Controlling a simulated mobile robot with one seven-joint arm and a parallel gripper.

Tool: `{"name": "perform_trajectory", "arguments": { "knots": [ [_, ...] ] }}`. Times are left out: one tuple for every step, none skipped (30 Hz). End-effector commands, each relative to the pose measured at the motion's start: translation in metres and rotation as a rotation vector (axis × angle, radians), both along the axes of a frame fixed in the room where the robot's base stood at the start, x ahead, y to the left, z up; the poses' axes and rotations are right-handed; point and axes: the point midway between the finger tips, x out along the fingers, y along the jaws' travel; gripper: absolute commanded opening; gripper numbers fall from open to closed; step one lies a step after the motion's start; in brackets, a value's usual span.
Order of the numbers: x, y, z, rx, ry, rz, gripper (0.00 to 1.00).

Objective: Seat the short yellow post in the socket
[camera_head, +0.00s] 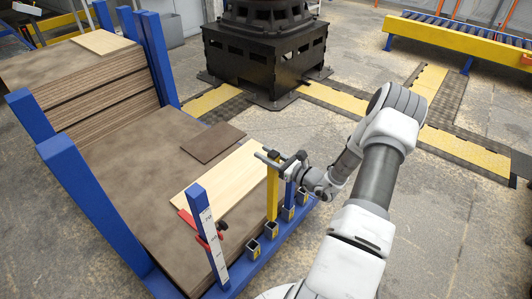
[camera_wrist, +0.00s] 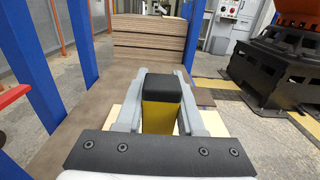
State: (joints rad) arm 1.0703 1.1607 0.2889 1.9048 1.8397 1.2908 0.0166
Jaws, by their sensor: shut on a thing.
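The short yellow post (camera_head: 272,192) stands upright in my gripper (camera_head: 273,160), which is shut around its upper end. In the wrist view, its black cap (camera_wrist: 160,87) and yellow side (camera_wrist: 158,118) sit between the two grey fingers of my gripper (camera_wrist: 162,84). Several small dark sockets with yellow labels line the blue frame edge. The post's lower end is right at one socket (camera_head: 270,230); I cannot tell whether it is inside or just above or behind it. The nearest socket (camera_head: 253,250) looks empty.
A tall blue post (camera_head: 205,230) with a white scale and a red clamp (camera_head: 197,228) stands left of the sockets. A pale board (camera_head: 225,178) and a dark board (camera_head: 213,142) lie on the brown stack (camera_head: 130,190). A black pedestal (camera_head: 262,65) stands behind.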

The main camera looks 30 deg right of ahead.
Motion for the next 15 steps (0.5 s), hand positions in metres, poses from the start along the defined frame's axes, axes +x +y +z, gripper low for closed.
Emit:
{"name": "perform_trajectory", "arguments": {
  "knots": [
    [0.000, 0.000, -0.009, 0.001, -0.002, 0.000, 0.00],
    [0.000, 0.000, -0.012, 0.001, -0.002, 0.000, 0.00],
    [0.000, 0.000, -0.016, 0.000, -0.002, 0.000, 0.00],
    [0.000, 0.000, -0.018, 0.000, -0.002, 0.000, 0.00],
    [0.000, 0.000, -0.021, 0.000, -0.002, 0.000, 0.00],
    [0.000, 0.000, -0.025, 0.000, -0.002, 0.000, 0.00],
    [0.000, 0.000, -0.027, 0.000, -0.002, 0.000, 0.00],
    [0.000, 0.000, -0.029, 0.000, -0.002, 0.000, 0.00],
    [0.000, 0.000, -0.032, 0.000, -0.002, 0.000, 0.00],
    [0.000, 0.000, -0.033, 0.000, -0.002, 0.000, 0.00],
    [0.000, 0.000, -0.034, 0.000, -0.002, 0.000, 0.00],
    [0.000, 0.000, -0.035, 0.000, -0.002, 0.000, 0.00],
    [0.000, 0.000, -0.036, 0.000, -0.002, 0.000, 0.00],
    [0.000, 0.000, -0.036, 0.000, -0.002, 0.000, 0.00],
    [0.000, 0.000, -0.036, 0.000, -0.002, 0.001, 0.00]
  ]
}}
